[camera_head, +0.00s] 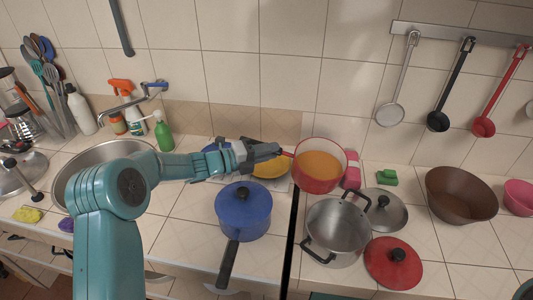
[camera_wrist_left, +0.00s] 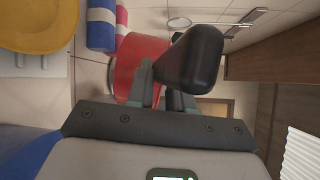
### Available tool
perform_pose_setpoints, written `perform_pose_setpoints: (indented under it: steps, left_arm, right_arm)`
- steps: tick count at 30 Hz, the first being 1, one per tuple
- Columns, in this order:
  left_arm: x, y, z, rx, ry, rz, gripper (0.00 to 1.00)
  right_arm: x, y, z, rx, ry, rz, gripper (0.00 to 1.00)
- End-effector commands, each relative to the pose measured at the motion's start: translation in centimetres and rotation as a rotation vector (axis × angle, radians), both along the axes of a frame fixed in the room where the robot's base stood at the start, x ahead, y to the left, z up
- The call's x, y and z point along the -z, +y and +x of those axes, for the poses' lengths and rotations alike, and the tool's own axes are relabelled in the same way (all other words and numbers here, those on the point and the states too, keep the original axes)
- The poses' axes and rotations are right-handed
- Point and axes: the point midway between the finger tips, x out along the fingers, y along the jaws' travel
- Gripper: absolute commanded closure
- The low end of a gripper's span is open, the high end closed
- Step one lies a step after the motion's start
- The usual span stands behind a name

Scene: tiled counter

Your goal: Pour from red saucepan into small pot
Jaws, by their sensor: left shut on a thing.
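The red saucepan (camera_head: 318,183) holds an orange-brown content and is upright in the head view, behind and slightly left of the small pot. My left gripper (camera_head: 275,153) is shut on its handle. In the left wrist view the red saucepan wall (camera_wrist_left: 125,62) and its dark handle (camera_wrist_left: 192,57) show between the fingers (camera_wrist_left: 160,88). The small pot (camera_head: 335,226) is steel with two black handles, open and upright on the counter; its inside looks empty. My right gripper is not in view.
A blue lidded saucepan (camera_head: 244,208) stands left of the small pot. A red lid (camera_head: 393,263) and a steel lid (camera_head: 386,212) lie right of it. A brown bowl (camera_head: 461,193) stands farther right. Utensils hang on the wall; a sink (camera_head: 108,165) is at left.

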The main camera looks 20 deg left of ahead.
Motion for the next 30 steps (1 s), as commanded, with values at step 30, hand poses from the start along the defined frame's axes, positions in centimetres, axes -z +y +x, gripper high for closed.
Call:
perform_pose_setpoints:
  steps: [30]
  left_arm:
    - [-3.6,-3.2,-3.6,-0.001,-0.172,0.135,1.0]
  right_arm:
    - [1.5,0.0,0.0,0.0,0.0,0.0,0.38]
